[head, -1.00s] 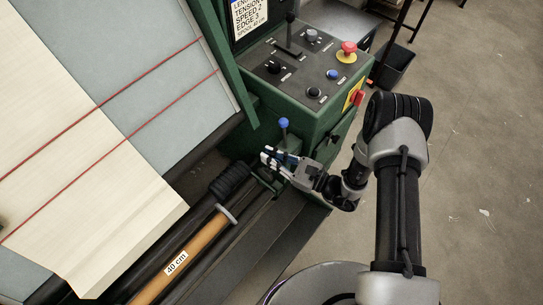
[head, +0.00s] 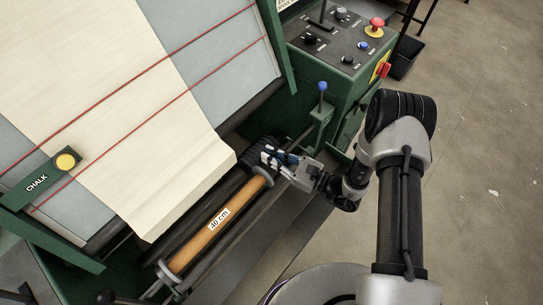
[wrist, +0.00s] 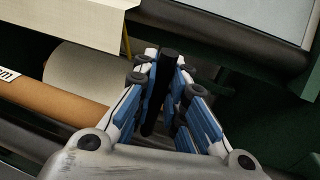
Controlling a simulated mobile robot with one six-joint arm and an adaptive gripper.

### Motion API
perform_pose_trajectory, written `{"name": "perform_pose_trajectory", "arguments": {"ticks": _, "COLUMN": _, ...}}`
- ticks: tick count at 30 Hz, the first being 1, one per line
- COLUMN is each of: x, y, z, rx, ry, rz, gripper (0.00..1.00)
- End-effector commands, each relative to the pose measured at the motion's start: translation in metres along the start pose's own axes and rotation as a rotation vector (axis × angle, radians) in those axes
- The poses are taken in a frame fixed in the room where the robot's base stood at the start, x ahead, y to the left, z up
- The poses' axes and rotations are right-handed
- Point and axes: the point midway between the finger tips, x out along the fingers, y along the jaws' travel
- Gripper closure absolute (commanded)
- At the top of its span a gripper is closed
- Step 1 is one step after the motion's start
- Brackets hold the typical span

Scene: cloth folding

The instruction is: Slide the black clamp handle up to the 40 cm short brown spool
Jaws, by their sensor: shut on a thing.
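The brown spool (head: 197,243), labelled 40 cm, lies diagonally in the front trough of the machine. Its pale end flange (head: 263,176) is close beside my gripper (head: 270,156). In the wrist view, the spool (wrist: 70,100) lies to the left of the fingers. My gripper (wrist: 164,75) is shut on the black clamp handle (wrist: 155,110), which shows as a dark upright bar between the blue finger pads. The handle's base is hidden by the fingers. I cannot tell whether the clamp touches the spool's end.
A green bracket with a blue knob (head: 322,87) stands to the right of my gripper. A control box (head: 345,45) with a red button is behind it. Pale cloth (head: 130,120) hangs down on the left, near the spool. A green CHALK bar (head: 38,184) crosses the left side.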

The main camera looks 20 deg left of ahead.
Motion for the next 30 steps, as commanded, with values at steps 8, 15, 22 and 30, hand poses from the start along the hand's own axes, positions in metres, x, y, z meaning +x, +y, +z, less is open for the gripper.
{"name": "perform_pose_trajectory", "arguments": {"ticks": 8, "x": 0.0002, "y": 0.0032, "z": -0.0003, "rx": 0.003, "ry": 0.001, "rz": 0.008, "gripper": 1.00}}
{"name": "perform_pose_trajectory", "arguments": {"ticks": 15, "x": 0.0002, "y": 0.0032, "z": -0.0005, "rx": 0.004, "ry": 0.001, "rz": 0.008, "gripper": 0.80}}
{"name": "perform_pose_trajectory", "arguments": {"ticks": 22, "x": 0.0002, "y": 0.0018, "z": 0.0000, "rx": 0.002, "ry": 0.000, "rz": 0.005, "gripper": 0.67}}
{"name": "perform_pose_trajectory", "arguments": {"ticks": 30, "x": -0.0007, "y": 0.0008, "z": 0.0003, "rx": 0.000, "ry": -0.001, "rz": 0.003, "gripper": 0.67}}
